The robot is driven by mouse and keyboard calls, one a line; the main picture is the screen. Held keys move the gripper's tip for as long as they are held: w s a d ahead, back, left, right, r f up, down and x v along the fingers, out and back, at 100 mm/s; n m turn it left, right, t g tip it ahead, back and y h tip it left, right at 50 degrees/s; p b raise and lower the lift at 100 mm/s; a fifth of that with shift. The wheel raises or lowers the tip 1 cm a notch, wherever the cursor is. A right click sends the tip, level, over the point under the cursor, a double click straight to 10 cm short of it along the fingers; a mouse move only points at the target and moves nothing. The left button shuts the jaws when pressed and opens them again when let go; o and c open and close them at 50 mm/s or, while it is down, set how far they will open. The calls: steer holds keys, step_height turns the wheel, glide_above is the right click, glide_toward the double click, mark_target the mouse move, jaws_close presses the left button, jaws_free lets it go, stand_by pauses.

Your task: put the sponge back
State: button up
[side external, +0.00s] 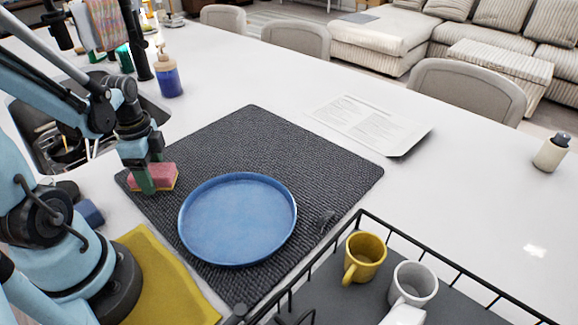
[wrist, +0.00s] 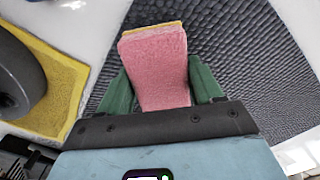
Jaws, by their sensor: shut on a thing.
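The sponge (side external: 160,177) is pink with a yellow layer. It is at the left corner of the dark textured mat (side external: 258,130), left of the blue plate. My gripper (side external: 146,178) points down with its green fingers on the sponge. In the wrist view, the sponge (wrist: 155,65) sits between the two green fingers of my gripper (wrist: 158,90), which is shut on it. I cannot tell whether the sponge touches the mat or is slightly above it.
A blue plate (side external: 238,220) lies on the mat. A yellow cloth (side external: 165,280) is in front. A black wire rack (side external: 345,293) holds a yellow mug (side external: 364,256) and a white mug (side external: 413,283). A soap bottle (side external: 167,75) stands by the sink (side external: 50,150). The counter's right side is mostly clear.

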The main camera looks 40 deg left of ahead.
mark_target(150, 170)
steer(key=shift+f, duration=0.6)
steer(key=shift+f, duration=0.1)
steer(key=o, duration=1)
steer(key=shift+r, duration=6)
steer(key=w+d+n+t, duration=0.2)
steer(key=d+n, duration=0.1)
steer(key=d, duration=0.1)
steer(key=w+d+n+t, duration=0.2)
steer(key=w+d+n, duration=0.1)
steer(key=d, duration=0.2)
steer(key=w+d+n+t, duration=0.3)
steer(key=d, duration=0.2)
steer(key=shift+w+d+r, duration=0.2)
steer(key=shift+w+r, duration=0.05)
steer(key=shift+r, duration=0.15)
